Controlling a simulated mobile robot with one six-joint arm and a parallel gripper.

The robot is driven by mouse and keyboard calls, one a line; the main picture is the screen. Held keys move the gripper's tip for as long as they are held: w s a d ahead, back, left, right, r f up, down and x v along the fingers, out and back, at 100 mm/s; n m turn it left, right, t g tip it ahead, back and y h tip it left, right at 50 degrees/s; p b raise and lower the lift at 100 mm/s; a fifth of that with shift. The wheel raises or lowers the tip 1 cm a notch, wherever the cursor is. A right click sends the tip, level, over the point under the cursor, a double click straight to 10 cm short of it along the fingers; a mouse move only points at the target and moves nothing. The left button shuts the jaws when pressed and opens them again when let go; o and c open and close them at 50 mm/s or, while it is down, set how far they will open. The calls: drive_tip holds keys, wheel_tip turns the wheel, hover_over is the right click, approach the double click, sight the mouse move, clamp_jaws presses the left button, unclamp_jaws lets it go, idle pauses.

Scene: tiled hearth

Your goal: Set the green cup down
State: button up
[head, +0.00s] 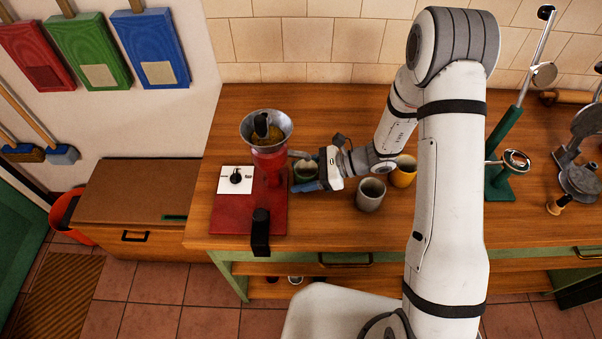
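The green cup (304,175) is between the two fingers of my gripper (306,171), just right of the red grinder. One finger lies along its far side and the blue-grey one along its near side, and my gripper appears shut on it. The gripper hides part of the cup. The cup looks upright. I cannot tell whether its base touches the wooden counter (345,108) or is slightly above it.
The red grinder (262,205) with a metal funnel stands close left of the cup. A green lever press (503,155) is farther right. The counter's back left is clear.

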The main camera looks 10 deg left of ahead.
drive_tip(key=o, duration=0.4)
drive_tip(key=shift+c, duration=0.2)
drive_tip(key=shift+r, duration=0.2)
drive_tip(key=b+v, duration=0.1)
drive_tip(key=v, duration=1.1)
drive_tip(key=shift+b, duration=0.35)
drive_tip(key=s+d+r+n+t+h, duration=0.6)
drive_tip(key=s+d+r+n+h, duration=0.7)
drive_tip(key=s+d+r+n, duration=0.2)
drive_tip(key=shift+s+d+r, duration=0.35)
drive_tip(key=shift+d+r, duration=0.45)
drive_tip(key=shift+r, duration=0.45)
